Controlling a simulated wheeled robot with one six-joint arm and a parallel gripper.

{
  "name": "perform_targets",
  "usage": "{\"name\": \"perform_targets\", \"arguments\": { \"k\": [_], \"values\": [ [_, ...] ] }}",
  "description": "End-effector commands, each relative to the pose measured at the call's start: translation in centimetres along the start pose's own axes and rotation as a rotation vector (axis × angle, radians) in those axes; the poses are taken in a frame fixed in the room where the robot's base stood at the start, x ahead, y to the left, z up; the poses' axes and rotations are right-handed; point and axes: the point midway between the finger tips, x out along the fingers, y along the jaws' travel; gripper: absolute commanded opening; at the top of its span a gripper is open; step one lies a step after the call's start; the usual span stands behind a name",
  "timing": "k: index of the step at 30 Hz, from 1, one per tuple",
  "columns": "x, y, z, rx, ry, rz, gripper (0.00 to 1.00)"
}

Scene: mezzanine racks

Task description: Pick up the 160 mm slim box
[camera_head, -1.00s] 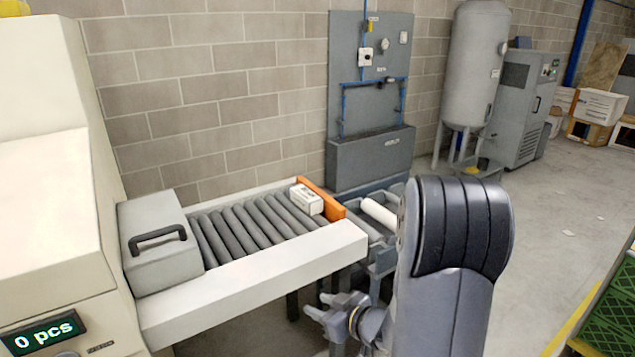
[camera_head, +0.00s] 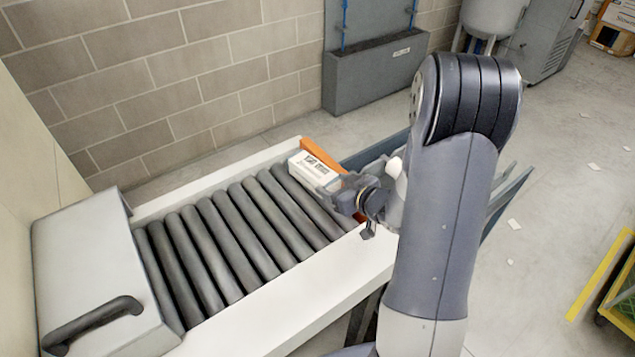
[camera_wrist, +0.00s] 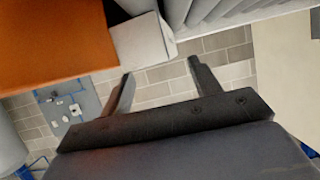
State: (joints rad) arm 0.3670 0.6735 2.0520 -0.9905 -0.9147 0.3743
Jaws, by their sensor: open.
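The slim box is a small white carton (camera_head: 312,169) with dark print. It lies at the far end of the roller conveyor, beside the orange end stop (camera_head: 322,156). My gripper (camera_head: 338,190) is close to the box at its near right side, by the stop. In the wrist view the white box (camera_wrist: 143,42) is just beyond the tips of my gripper (camera_wrist: 160,80), above and slightly left of the gap. The two fingers are apart with nothing between them. The orange stop (camera_wrist: 50,40) fills the upper left there.
The conveyor's white side rail (camera_head: 320,300) runs along the near side, and its grey rollers (camera_head: 215,235) are bare left of the box. A grey hood with a black handle (camera_head: 90,318) stands at the left end. A brick wall (camera_head: 200,80) is behind.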

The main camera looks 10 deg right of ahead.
Motion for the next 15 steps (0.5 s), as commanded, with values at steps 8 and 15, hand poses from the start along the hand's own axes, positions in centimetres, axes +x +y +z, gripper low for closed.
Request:
{"name": "perform_targets", "arguments": {
  "k": [8, 15],
  "values": [
    [1.4, -0.1, -0.1, 0.000, -0.002, -0.003, 0.60],
    [4.6, -0.2, -0.2, 0.000, -0.002, -0.003, 0.60]
  ]
}}
